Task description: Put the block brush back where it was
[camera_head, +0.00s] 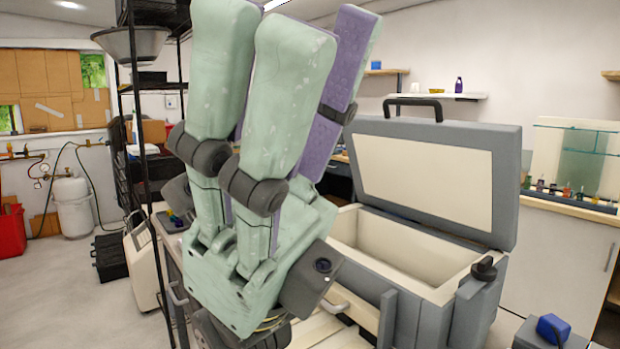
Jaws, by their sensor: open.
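My gripper (293,60) fills the middle of the head view. It has mint-green and purple fingers pointing up. The fingers are open, and no held thing shows between them. I cannot make out the block brush for certain. A small blue block-shaped thing (553,328) lies on a grey surface at the lower right, but I cannot tell whether it is the brush. My gripper is well to the left of it in the picture and hides part of the room behind.
An open grey chest (472,264) with a cream lining and raised lid (425,182) stands behind and right of my gripper. A black rack (135,170) stands left. Small bottles (566,191) line a counter at right. Clear floor (60,285) shows at lower left.

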